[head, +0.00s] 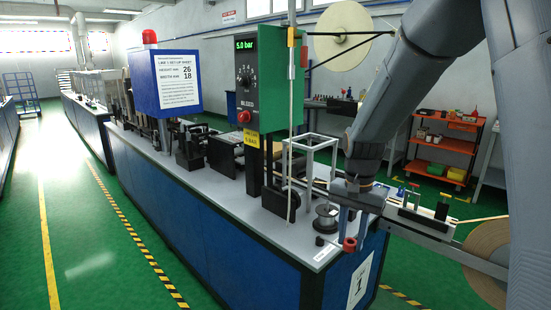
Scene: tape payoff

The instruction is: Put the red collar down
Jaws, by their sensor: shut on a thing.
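The red collar (349,244) is a small red ring at the lower end of my gripper, in the head view. My gripper (348,232) points downward with its blue fingers shut on the collar. The collar shows against the front right corner of the bench (303,236). I cannot tell how high it is, or whether it touches anything. The fingers partly hide it.
A small dark block (319,241) lies near the bench edge. A white wire frame (315,155) and a green control box (268,80) stand behind. A tape reel (490,262) is at right.

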